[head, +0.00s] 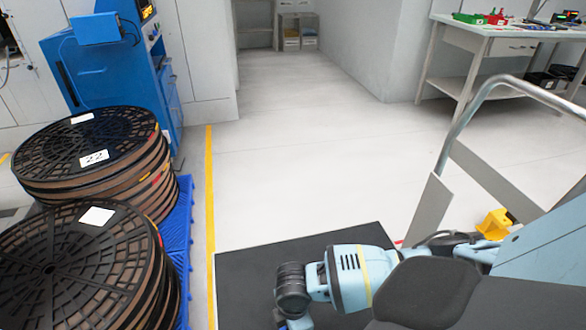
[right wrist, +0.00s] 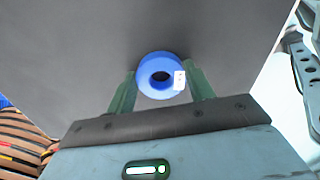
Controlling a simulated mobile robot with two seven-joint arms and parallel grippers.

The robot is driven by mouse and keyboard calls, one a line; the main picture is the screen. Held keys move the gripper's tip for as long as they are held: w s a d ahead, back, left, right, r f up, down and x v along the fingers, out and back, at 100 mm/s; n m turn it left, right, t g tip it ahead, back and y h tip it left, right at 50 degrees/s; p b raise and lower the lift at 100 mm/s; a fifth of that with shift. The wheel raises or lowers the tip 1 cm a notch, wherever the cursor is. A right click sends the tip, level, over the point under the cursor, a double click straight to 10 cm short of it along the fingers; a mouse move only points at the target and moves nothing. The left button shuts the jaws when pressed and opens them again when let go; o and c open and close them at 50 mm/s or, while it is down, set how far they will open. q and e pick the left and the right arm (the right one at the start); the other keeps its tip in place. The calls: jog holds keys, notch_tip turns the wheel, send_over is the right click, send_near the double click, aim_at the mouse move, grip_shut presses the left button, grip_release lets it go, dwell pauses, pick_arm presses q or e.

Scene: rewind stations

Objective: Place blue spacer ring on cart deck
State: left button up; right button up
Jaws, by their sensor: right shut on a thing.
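The blue spacer ring (right wrist: 148,88) is in the right wrist view, with a small white label on its side. My right gripper (right wrist: 163,80) is shut on it, with one green finger at each side. The dark cart deck (right wrist: 90,50) fills the view behind the ring; I cannot tell whether the ring touches it. In the head view the cart deck (head: 245,275) lies at the bottom middle, with my right arm reaching over it from the right. My left gripper is not in view.
Two stacks of black reels (head: 85,145) stand on a blue pallet (head: 178,235) at the left. A bent metal handle (head: 460,125) rises at the right. A blue machine (head: 115,75) and a workbench (head: 500,35) stand further back. The floor between is clear.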

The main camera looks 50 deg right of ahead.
jog(key=o, duration=0.8)
jog(key=shift+f, duration=0.1)
jog(key=shift+o, duration=0.8)
notch_tip(320, 180, up, 12)
jog(key=p, duration=0.4)
jog(key=shift+r, duration=0.2)
